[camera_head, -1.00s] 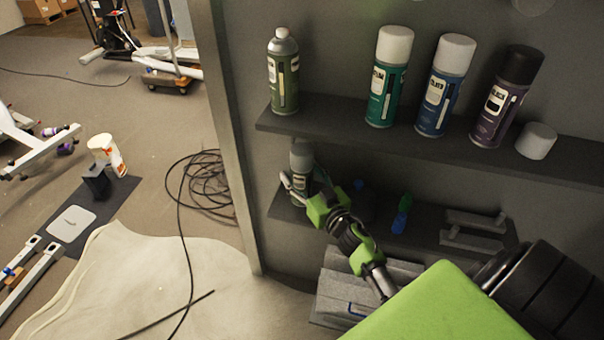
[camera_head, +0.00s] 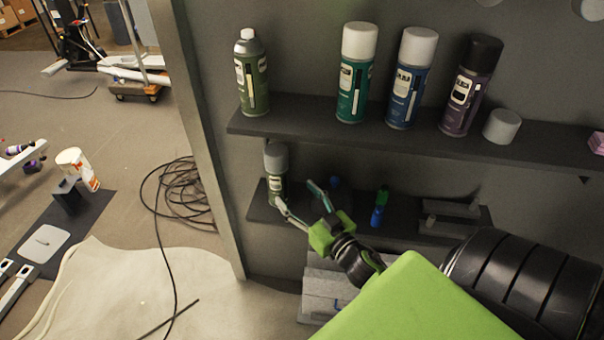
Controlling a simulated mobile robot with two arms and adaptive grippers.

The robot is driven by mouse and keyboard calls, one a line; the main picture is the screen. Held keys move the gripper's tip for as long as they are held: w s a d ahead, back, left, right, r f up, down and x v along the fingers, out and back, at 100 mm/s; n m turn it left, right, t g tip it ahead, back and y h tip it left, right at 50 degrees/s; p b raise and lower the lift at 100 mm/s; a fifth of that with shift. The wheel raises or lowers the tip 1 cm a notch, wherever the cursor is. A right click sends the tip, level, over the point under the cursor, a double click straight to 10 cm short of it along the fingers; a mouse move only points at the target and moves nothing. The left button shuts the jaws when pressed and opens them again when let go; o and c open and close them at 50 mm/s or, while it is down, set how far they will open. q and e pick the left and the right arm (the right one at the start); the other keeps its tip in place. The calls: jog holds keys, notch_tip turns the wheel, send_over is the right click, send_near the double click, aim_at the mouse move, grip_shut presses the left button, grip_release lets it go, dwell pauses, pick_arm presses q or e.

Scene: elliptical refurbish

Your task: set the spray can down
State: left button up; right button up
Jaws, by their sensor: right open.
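A spray can with a grey cap (camera_head: 276,165) stands upright at the left end of the lower shelf (camera_head: 262,212). My right gripper (camera_head: 297,193) is just right of and in front of it, its fingers spread apart. The left finger reaches the lower part of the can; I cannot tell whether it touches. Nothing shows between the fingers. The can's lower right side is partly hidden by that finger. My left gripper is not in view.
The upper shelf (camera_head: 400,142) holds an olive can (camera_head: 252,75), a green can (camera_head: 355,75), a blue can (camera_head: 411,80), a purple can (camera_head: 470,88) and a loose grey cap (camera_head: 502,126). A small blue-green bottle (camera_head: 380,208) stands on the lower shelf. Cable coils lie on the floor.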

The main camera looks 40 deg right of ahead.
jog(key=shift+s, duration=0.85)
jog(key=w+a+f+g+y, duration=0.1)
jog(key=w+a+f, duration=0.15)
jog(key=a, duration=0.55)
jog(key=s+a+f+n+g, duration=0.1)
jog(key=s+a+f+g, duration=0.1)
jog(key=f, duration=0.7)
jog(key=s+a+f+g, duration=0.2)
jog(key=s+f+g, duration=0.1)
jog(key=f, duration=0.7)
jog(key=s+a+f+n+g, duration=0.15)
jog(key=s+f+g, duration=0.55)
jog(key=s+f, duration=1.5)
jog(key=s+f+g, duration=0.2)
jog(key=s+f, duration=0.1)
jog(key=s, duration=0.5)
jog(key=s+f+g, duration=0.2)
jog(key=s+f, duration=0.1)
jog(key=s, duration=0.5)
jog(key=shift+f+n+y, duration=0.3)
jog(key=shift+f+n, duration=0.05)
jog(key=shift+f, duration=0.05)
